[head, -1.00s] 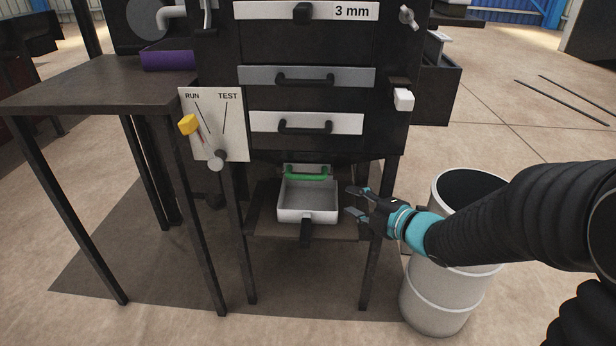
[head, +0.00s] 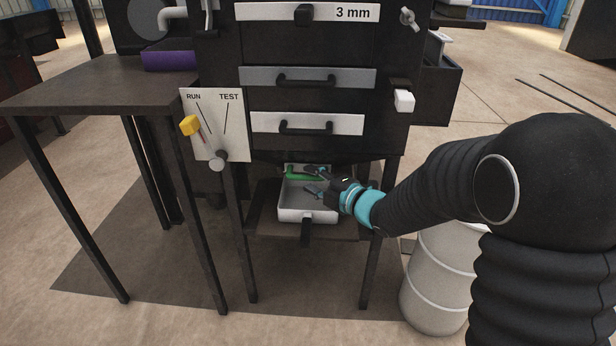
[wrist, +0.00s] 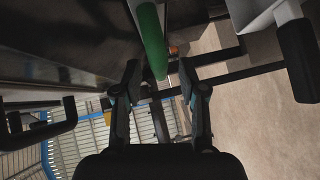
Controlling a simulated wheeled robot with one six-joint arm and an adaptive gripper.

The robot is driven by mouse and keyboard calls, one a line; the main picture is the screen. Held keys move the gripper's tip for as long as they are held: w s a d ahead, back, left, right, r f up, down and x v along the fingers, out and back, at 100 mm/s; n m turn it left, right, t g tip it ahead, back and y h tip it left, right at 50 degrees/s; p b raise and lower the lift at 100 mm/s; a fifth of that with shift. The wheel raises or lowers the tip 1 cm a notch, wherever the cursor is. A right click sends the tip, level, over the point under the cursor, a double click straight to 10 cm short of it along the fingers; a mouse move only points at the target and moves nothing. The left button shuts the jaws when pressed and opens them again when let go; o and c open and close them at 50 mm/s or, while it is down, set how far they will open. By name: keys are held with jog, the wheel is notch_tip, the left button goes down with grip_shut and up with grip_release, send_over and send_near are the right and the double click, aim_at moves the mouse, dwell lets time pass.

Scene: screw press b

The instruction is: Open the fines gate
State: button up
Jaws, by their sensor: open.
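The fines gate shows as a pale plate with a green bar handle (head: 297,174) under the dark cabinet, behind a white tray. The green handle also shows in the wrist view (wrist: 152,40), running down from the top towards the space between the fingertips. My gripper (head: 314,181) is open above the tray, at the right end of the green handle. In the wrist view its two fingers (wrist: 160,80) stand apart on either side of the handle's line. Whether either finger touches the handle I cannot tell. The gripper hides part of the handle and plate.
The white tray (head: 307,215) with a dark handle sits on a shelf below. Drawers (head: 345,123) are above. The RUN/TEST panel (head: 233,140) with a yellow-tipped lever is at left. A pale drum (head: 432,290) stands right, beside the cabinet leg (head: 370,275).

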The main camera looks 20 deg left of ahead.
jog(key=shift+x, duration=1)
